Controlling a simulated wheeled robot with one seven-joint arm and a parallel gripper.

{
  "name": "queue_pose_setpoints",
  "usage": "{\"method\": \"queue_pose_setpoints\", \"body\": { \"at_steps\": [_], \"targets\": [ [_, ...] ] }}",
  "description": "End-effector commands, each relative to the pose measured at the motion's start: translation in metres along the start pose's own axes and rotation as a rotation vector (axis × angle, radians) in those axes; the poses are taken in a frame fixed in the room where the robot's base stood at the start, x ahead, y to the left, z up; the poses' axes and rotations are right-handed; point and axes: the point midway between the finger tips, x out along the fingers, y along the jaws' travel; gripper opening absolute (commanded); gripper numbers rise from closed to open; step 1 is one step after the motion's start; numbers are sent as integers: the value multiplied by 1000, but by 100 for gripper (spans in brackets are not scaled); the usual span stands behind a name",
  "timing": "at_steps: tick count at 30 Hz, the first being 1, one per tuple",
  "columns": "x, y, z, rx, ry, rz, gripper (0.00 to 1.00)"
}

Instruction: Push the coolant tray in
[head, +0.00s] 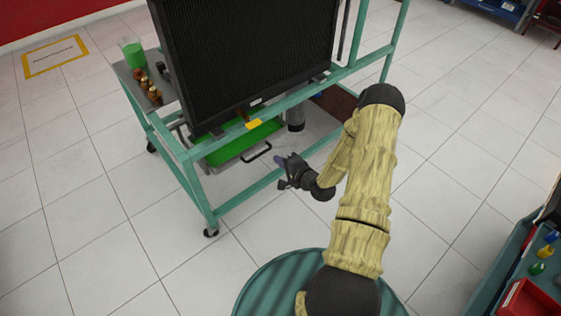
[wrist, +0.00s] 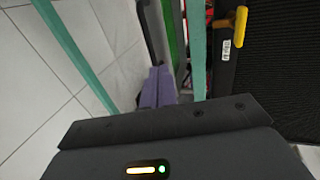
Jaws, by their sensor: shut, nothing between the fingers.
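The coolant tray (head: 228,151) sits low in the teal stand under the radiator, bright green inside. Its dark handle (head: 257,152) sticks out from its front toward my arm. My gripper (head: 279,161) is shut and empty, just right of the handle and close to it. In the wrist view the purple fingertips (wrist: 158,84) are together near the lower end of the dark handle (wrist: 153,35), with a green strip of the tray (wrist: 168,30) beside it. I cannot tell whether the fingers touch the handle.
The teal stand's bars (head: 262,187) run below and around the tray. The black radiator (head: 245,55) stands above it. A side shelf (head: 150,95) holds brass fittings and a green beaker (head: 133,53). Open tiled floor lies in front.

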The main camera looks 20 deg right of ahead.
Motion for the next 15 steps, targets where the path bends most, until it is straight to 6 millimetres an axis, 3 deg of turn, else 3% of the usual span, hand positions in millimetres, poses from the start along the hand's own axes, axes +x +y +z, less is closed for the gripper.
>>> {"method": "queue_pose_setpoints", "body": {
  "at_steps": [15],
  "targets": [
    [91, -5, 1, -2, -1, -2, 0]
  ]
}}
